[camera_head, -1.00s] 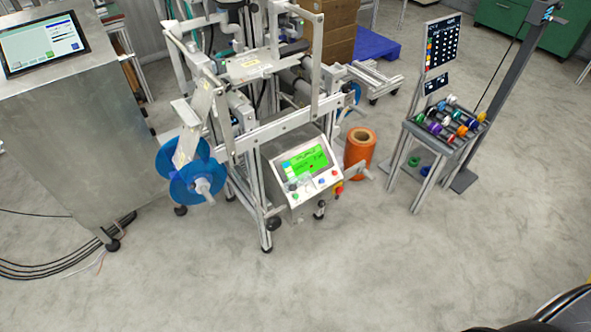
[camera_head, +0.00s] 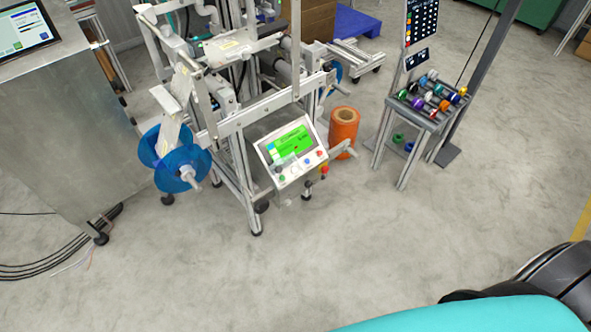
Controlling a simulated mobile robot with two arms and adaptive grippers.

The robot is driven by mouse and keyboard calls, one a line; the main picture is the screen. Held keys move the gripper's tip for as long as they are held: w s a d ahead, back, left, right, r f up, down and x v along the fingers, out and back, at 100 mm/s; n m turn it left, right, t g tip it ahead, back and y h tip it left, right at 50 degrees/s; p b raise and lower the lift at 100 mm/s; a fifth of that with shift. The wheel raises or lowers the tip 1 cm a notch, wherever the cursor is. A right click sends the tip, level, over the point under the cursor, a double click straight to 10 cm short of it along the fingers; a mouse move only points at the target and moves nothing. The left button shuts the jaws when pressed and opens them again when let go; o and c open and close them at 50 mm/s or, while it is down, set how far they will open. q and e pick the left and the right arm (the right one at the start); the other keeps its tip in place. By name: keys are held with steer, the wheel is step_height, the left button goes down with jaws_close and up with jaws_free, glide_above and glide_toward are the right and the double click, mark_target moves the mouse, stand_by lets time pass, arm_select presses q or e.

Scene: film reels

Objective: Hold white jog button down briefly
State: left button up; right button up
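The control panel (camera_head: 262,153) is a tilted grey box on the front of the film-reel machine. Its lit green screen (camera_head: 290,143) faces me. A row of small coloured buttons runs below the screen, with a green button (camera_head: 281,178) at the left end and a red button (camera_head: 319,153) at the right. Pale buttons lie between them, but they are too small to tell surely which is the white jog button. Neither gripper is in view. A teal and dark part, likely of my own arm, fills the lower right corner, well away from the panel.
A blue reel (camera_head: 176,160) sticks out at the machine's left front. A steel cabinet (camera_head: 60,140) stands left, with black cables on the floor. An orange roll (camera_head: 343,132) stands right of the panel, then a spool rack (camera_head: 410,112). The floor (camera_head: 300,265) in front is clear.

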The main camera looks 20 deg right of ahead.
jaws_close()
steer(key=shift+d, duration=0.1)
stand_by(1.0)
